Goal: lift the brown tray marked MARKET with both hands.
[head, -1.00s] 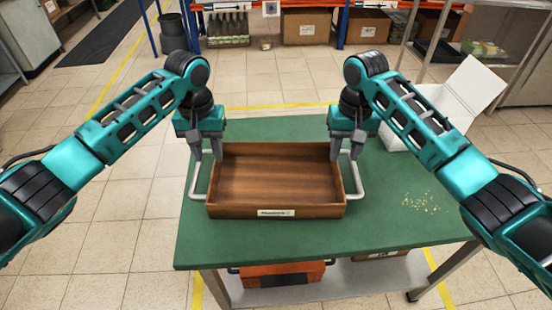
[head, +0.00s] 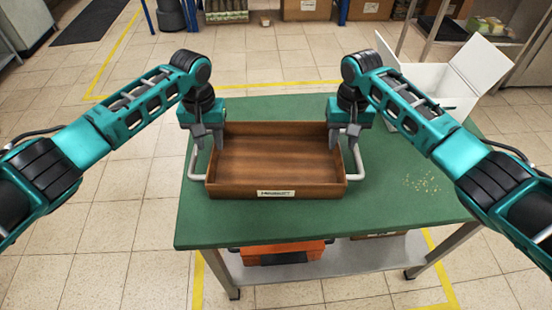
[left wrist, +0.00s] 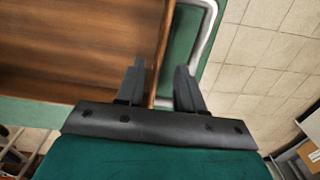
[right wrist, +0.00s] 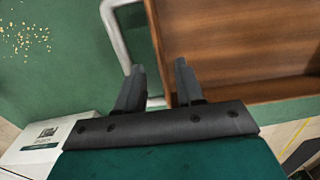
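The brown tray (head: 278,190) lies on the green table. Its front label is too blurred to read surely. A pale bar handle sticks out on each side, the left one (head: 195,165) and the right one (head: 360,165). My left gripper (head: 209,146) is open above the tray's left edge; in the left wrist view its fingers (left wrist: 161,82) are apart, with the tray wall between them and the handle beside them. My right gripper (head: 345,147) is open above the right edge; in the right wrist view its fingers (right wrist: 160,82) are apart near the wall and handle. Both look empty.
An open white box (head: 432,92) stands at the table's back right. Small crumbs (head: 422,183) lie on the table's right side. An orange crate (head: 283,252) is on the lower shelf. The green table (head: 300,224) is clear in front of the tray.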

